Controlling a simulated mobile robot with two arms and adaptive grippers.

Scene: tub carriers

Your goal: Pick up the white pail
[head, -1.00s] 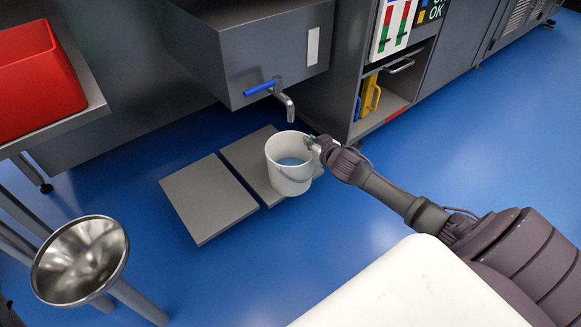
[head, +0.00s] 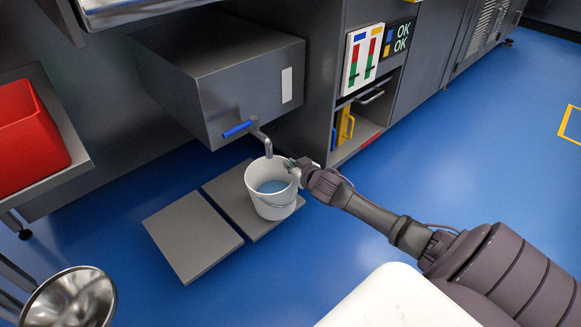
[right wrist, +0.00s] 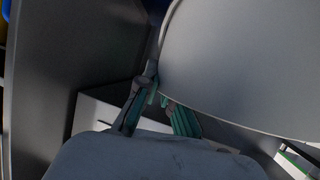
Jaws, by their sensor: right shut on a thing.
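The white pail (head: 270,206) is upright below the tap (head: 263,140), over the right-hand grey plate (head: 238,216). I cannot tell whether the pail's base touches the plate. My left gripper is not in view.
The tap with a blue lever (head: 237,129) comes from a grey tank (head: 235,85). A second grey plate (head: 193,242) lies to the left. A red tub (head: 30,140) sits on a shelf at left, above a steel funnel (head: 72,300). Blue floor at right is clear.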

